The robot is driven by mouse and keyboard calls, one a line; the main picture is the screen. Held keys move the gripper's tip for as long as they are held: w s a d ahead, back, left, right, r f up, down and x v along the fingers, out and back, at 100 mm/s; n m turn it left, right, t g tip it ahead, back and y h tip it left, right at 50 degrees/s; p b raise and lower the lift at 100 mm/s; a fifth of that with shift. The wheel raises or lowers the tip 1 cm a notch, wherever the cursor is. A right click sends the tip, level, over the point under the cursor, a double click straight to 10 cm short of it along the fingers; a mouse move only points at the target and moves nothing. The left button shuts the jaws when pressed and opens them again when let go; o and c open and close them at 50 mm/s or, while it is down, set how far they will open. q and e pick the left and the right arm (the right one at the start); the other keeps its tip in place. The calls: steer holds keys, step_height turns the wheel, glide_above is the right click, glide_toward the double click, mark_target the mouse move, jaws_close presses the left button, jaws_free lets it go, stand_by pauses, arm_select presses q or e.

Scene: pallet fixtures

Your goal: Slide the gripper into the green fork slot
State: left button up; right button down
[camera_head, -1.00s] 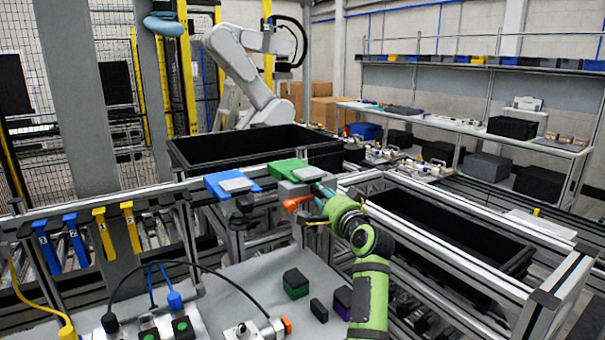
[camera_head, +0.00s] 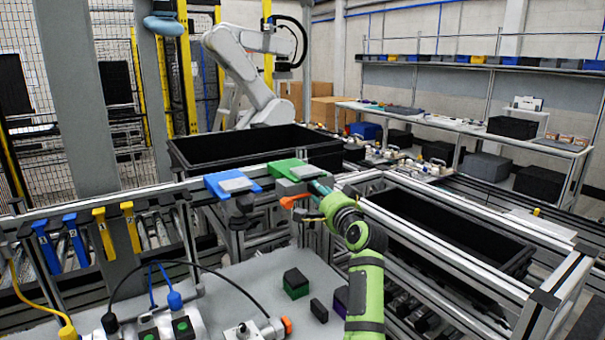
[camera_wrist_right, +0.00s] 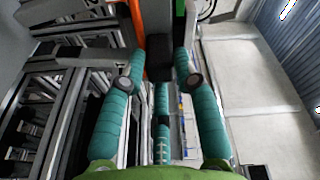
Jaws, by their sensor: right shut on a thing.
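The green fork slot (camera_head: 284,168) is a green fixture on the rail at mid-picture, with a grey plate on top. My right gripper (camera_head: 316,188) reaches it from the lower right. Its teal fingers are shut on a grey and dark tool, the gripper to be slid (camera_head: 289,187), which has an orange part (camera_head: 293,201). This tool lies just in front of the green slot; I cannot tell whether it touches or has entered it. In the right wrist view, a dark block (camera_wrist_right: 160,55) shows between the fingers, with an orange strip (camera_wrist_right: 138,22) beside it. My left gripper is not visible.
Black crates stand behind (camera_head: 240,146) and at the right (camera_head: 450,232). Numbered blue and yellow hooks hang on the left rail. Small blocks (camera_head: 296,283) lie on the grey table below.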

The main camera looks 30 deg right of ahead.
steer(key=shift+w+r, duration=0.25)
steer(key=shift+w, duration=0.05)
steer(key=shift+w, duration=0.4)
steer(key=shift+f, duration=0.15)
stand_by(0.4)
steer(key=c, duration=0.9)
jaws_free()
steer(key=shift+o, duration=0.2)
steer(key=shift+s+a+f, duration=0.1)
steer(key=shift+a+f, duration=0.05)
steer(key=shift+f, duration=0.1)
steer(key=s+a, duration=0.1)
steer(key=s, duration=1.1)
steer(key=shift+a+r, duration=0.15)
steer(key=shift+a, duration=0.15)
